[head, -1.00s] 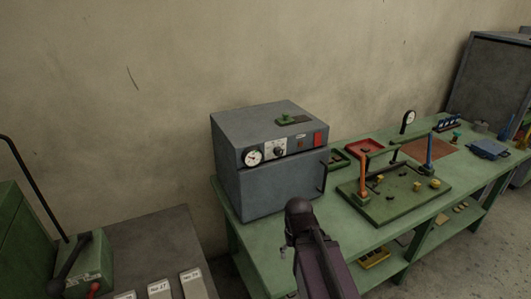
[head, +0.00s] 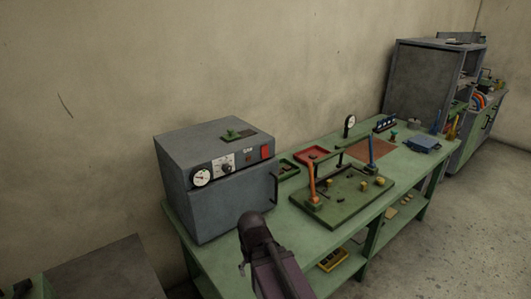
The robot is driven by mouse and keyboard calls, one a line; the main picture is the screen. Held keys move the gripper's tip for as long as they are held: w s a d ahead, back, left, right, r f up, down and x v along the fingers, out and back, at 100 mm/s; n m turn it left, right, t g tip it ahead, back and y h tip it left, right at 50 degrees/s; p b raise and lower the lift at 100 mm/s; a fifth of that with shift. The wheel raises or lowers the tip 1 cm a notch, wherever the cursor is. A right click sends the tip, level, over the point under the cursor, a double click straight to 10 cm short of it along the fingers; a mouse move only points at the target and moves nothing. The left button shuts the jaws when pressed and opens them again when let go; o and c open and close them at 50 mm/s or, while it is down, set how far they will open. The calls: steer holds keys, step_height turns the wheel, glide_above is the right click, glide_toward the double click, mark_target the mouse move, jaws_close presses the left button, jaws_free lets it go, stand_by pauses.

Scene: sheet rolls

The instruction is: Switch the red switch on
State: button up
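A grey box-shaped oven (head: 205,180) stands on the near left end of the green workbench. Its front panel carries a round gauge (head: 201,177), a dial (head: 226,167) and a red rectangular patch (head: 265,153). A small dark part (head: 248,155) sits beside the red patch. The panel is too small in view to tell which of these is the red switch, or how it is set. Part of my arm, dark and purple, rises from the bottom edge in front of the oven, apart from the panel. I cannot make out my gripper's fingers.
The green workbench (head: 290,222) runs to the back right. A green tray (head: 335,212) with orange and blue levers stands right of the oven. A red tray (head: 312,154) lies behind it. A grey cabinet (head: 418,80) stands beyond. Open floor (head: 455,215) is at the right.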

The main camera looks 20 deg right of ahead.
steer(key=shift+w+r, duration=0.1)
steer(key=shift+r, duration=0.05)
steer(key=c, duration=0.7)
steer(key=shift+w+d+r+m+p, duration=0.1)
steer(key=shift+w+r+m+p, duration=0.1)
steer(key=shift+m+p, duration=0.1)
jaws_close()
steer(key=w+d+r+m+t+y+p, duration=0.1)
steer(key=w+d+r+m+t+p, duration=0.2)
steer(key=w+d+r+m+p, duration=0.7)
steer(key=w+d+r+m+t+y+p, duration=0.1)
steer(key=w+d+r+m+t+p, duration=0.3)
steer(key=w+d+r+m+p, duration=0.6)
steer(key=shift+w+d+r+m+p, duration=0.2)
steer(key=shift+w+r+m+p, duration=0.3)
steer(key=shift+w+r+m, duration=1.6)
steer(key=shift+s+d+r+m+p, duration=0.15)
steer(key=shift+r+m+p, duration=0.5)
steer(key=shift+m, duration=3.15)
steer(key=shift+w+r, duration=0.1)
steer(key=shift+r, duration=0.05)
